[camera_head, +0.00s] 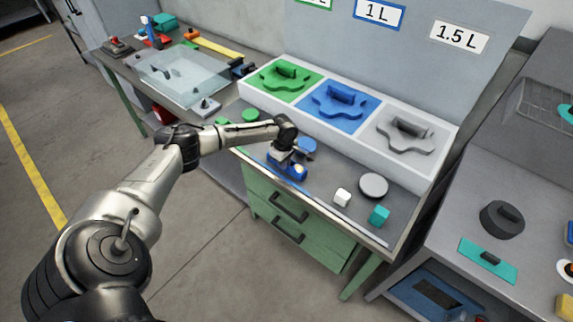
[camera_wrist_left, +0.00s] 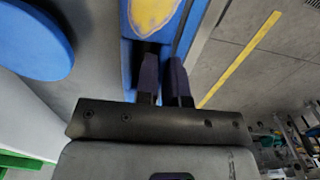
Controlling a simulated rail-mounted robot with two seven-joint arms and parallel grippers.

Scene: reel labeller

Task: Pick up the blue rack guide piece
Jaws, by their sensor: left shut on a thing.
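The blue rack guide piece (camera_head: 287,170), a long block with a yellow oval patch, is at the front edge of the workbench. My left gripper (camera_head: 284,155) is right above it, pointing down, with its jaws shut on it. In the left wrist view the two dark fingers (camera_wrist_left: 164,80) close on the blue piece (camera_wrist_left: 133,55), and its yellow patch shows at the top. The fingertips are partly hidden against the piece. I cannot tell whether the piece is clear of the bench top. My right gripper is not in view.
A blue disc (camera_head: 307,146) lies just behind the piece. White (camera_head: 342,197) and teal (camera_head: 379,215) blocks and a grey disc (camera_head: 373,185) lie to the right. Behind stand green (camera_head: 265,82), blue (camera_head: 323,113) and grey (camera_head: 398,143) shaped holders. A clear tray (camera_head: 180,80) is at left.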

